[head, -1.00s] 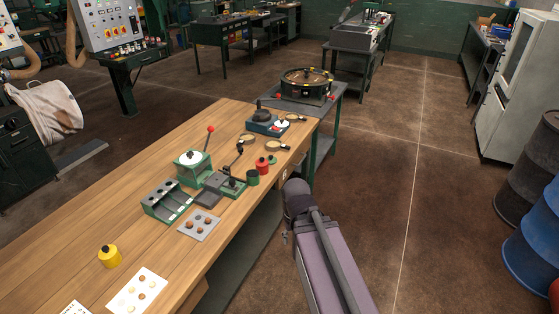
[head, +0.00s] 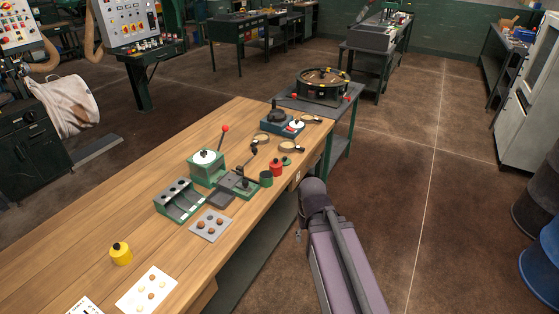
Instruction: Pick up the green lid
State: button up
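The green lid (head: 287,161) is a small flat disc with a dark knob. It lies on the wooden workbench (head: 150,205) near its right edge. A red canister with a dark knob (head: 276,168) stands just beside it, and an open-looking green cup (head: 266,179) stands nearer me. My arm shows at the lower middle, beyond the bench's right edge and over the floor.
Near the lid are a small green lever press (head: 240,184), two round magnifier-like tools (head: 291,147) and a blue device (head: 281,125). A taller green press with a red-knobbed lever (head: 208,166) and a yellow canister (head: 121,254) stand further left.

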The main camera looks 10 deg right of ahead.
aim_at(285, 162)
jog(key=i, duration=0.9)
jog(key=z, duration=0.05)
